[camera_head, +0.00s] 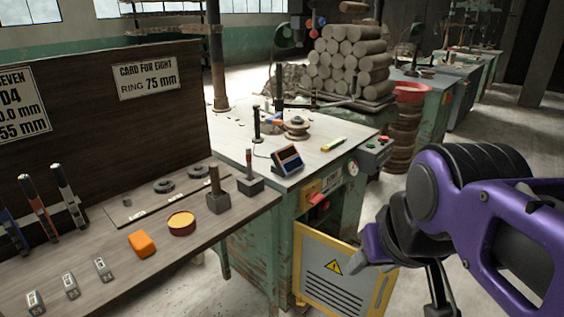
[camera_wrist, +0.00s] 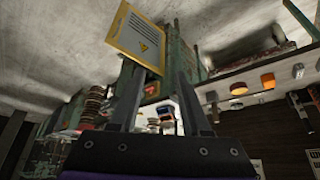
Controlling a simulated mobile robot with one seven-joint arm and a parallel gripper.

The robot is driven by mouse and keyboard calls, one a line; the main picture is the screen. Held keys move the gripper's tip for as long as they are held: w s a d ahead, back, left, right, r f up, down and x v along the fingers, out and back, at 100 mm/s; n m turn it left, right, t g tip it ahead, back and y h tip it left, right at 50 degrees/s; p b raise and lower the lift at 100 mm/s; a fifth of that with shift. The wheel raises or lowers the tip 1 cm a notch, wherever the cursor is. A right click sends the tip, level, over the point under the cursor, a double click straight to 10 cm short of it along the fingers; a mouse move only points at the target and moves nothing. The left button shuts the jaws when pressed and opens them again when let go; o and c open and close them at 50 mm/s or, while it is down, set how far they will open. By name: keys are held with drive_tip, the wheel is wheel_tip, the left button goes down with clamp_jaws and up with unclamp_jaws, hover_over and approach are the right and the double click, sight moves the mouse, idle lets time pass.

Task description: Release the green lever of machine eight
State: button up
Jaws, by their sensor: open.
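A green-bodied machine (camera_head: 262,253) with a pale worktop stands in the middle of the head view, just beyond the wooden bench. The card on the bench's back panel reads "CARD FOR EIGHT, RING 75 mm" (camera_head: 147,78). I cannot make out a green lever for certain. A red part (camera_head: 318,201) shows on the machine's front, and a small yellow-green object (camera_head: 333,144) lies on its top. In the wrist view, which is upside down, my gripper (camera_wrist: 157,85) is open and empty, its fingers apart, with the machine beyond them.
A yellow-framed panel with a warning sign (camera_head: 335,272) stands out low at the machine's front; it also shows in the wrist view (camera_wrist: 137,38). The wooden bench (camera_head: 245,208) holds markers, rings and an orange block (camera_head: 142,243). Stacked clay logs (camera_head: 349,62) are behind. Open floor lies right.

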drive_tip(key=shift+c, duration=1.2)
drive_tip(key=shift+r+p, duration=0.3)
drive_tip(key=shift+p, duration=0.05)
drive_tip(key=shift+c, duration=1.2)
wheel_tip(320, 180, up, 12)
drive_tip(key=p, duration=1.2)
clamp_jaws()
drive_tip(key=shift+d, duration=0.25)
